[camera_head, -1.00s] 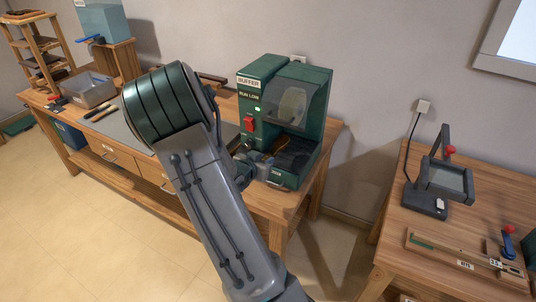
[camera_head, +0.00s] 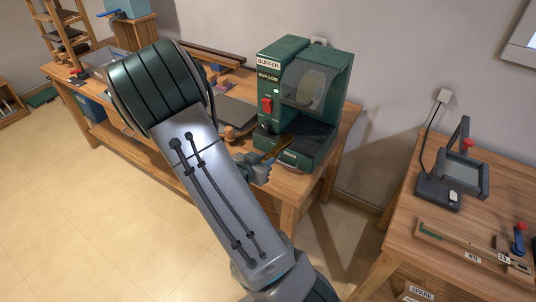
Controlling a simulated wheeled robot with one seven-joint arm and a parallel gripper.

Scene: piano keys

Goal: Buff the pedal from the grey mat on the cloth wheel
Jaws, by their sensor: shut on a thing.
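The buffer, a green machine (camera_head: 288,62) labelled BUFFER and RUN LOW, stands on the wooden bench. Its pale cloth wheel (camera_head: 311,92) sits behind a clear guard. It has a red switch and a small lit green light. My gripper (camera_head: 262,165) is low at the front left of the machine, partly hidden by my arm. It is shut on a brass-coloured piece, seemingly the pedal (camera_head: 278,149), which reaches over the machine's dark front tray, below the wheel. I cannot tell whether it touches the tray. Part of the grey mat (camera_head: 236,113) shows behind my arm, left of the machine.
My arm hides much of the left bench. A grey bin (camera_head: 100,62) and a shelf rack (camera_head: 62,40) stand at the far left. A second table (camera_head: 405,235) at right carries a framed stand (camera_head: 462,170) and a gauge (camera_head: 470,245). Floor shows between the tables.

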